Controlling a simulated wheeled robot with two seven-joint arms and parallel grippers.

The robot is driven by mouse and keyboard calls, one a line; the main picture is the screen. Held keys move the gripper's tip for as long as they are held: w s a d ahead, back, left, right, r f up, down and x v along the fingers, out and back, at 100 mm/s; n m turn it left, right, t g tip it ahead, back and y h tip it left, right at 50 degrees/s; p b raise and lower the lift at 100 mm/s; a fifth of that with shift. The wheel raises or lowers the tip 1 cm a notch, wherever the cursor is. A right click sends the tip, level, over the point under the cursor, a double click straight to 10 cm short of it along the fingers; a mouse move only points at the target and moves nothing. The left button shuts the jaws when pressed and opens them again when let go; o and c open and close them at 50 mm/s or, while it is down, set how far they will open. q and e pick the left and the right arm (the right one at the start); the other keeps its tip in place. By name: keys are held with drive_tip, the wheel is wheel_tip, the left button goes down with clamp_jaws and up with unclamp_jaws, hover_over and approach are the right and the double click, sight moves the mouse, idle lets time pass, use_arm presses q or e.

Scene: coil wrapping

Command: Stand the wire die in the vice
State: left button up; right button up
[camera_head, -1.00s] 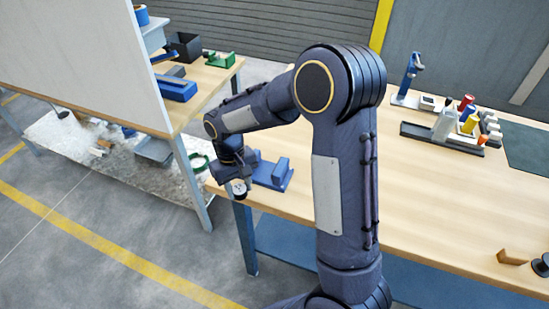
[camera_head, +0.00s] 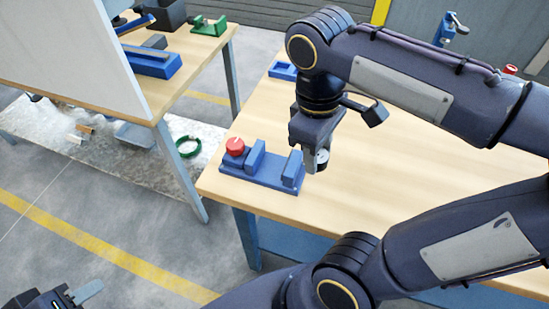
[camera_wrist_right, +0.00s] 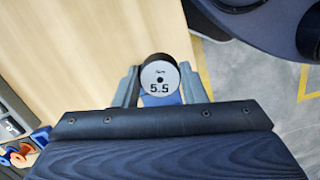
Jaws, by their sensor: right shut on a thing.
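The wire die (camera_wrist_right: 160,76) is a dark-rimmed disc with a pale face marked 5.5, held between my right gripper's fingers in the wrist view. In the head view, the right gripper (camera_head: 312,157) is shut on the die, just right of the vice and apparently above the table. The blue vice (camera_head: 268,180) stands at the table's near left corner, with two upright jaws, a gap between them and a red knob (camera_head: 235,147). My left gripper (camera_head: 88,290) is at the bottom left, partly cut off; its opening is unclear.
A wooden table (camera_head: 400,190) is clear to the right of the vice. A blue tray-like part (camera_head: 283,70) lies behind. Another bench with a blue block (camera_head: 150,63) and a green tool (camera_head: 209,26) stands at left. A green ring (camera_head: 188,147) lies on its lower shelf.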

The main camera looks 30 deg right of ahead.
drive_tip(key=w+f, duration=0.1)
drive_tip(key=w, duration=0.1)
drive_tip(key=w+a+f, duration=0.1)
drive_tip(key=w, duration=0.1)
drive_tip(key=w+a+f, duration=0.1)
drive_tip(key=w, duration=0.1)
drive_tip(key=shift+w+a+f, duration=0.1)
drive_tip(key=shift+w+f, duration=0.05)
drive_tip(key=shift+f, duration=0.05)
hover_over(274, 169)
wheel_tip(274, 169, down, 4)
drive_tip(key=shift+f, duration=0.15)
drive_tip(key=shift+w+f, duration=0.15)
drive_tip(key=shift+f, duration=0.1)
drive_tip(key=shift+w+f, duration=0.1)
drive_tip(key=shift+f, duration=1.55)
drive_tip(key=shift+f+b, duration=0.1)
drive_tip(key=shift+b, duration=0.25)
drive_tip(key=shift+f, duration=0.15)
drive_tip(key=o, duration=1.2)
drive_tip(key=shift+c, duration=0.2)
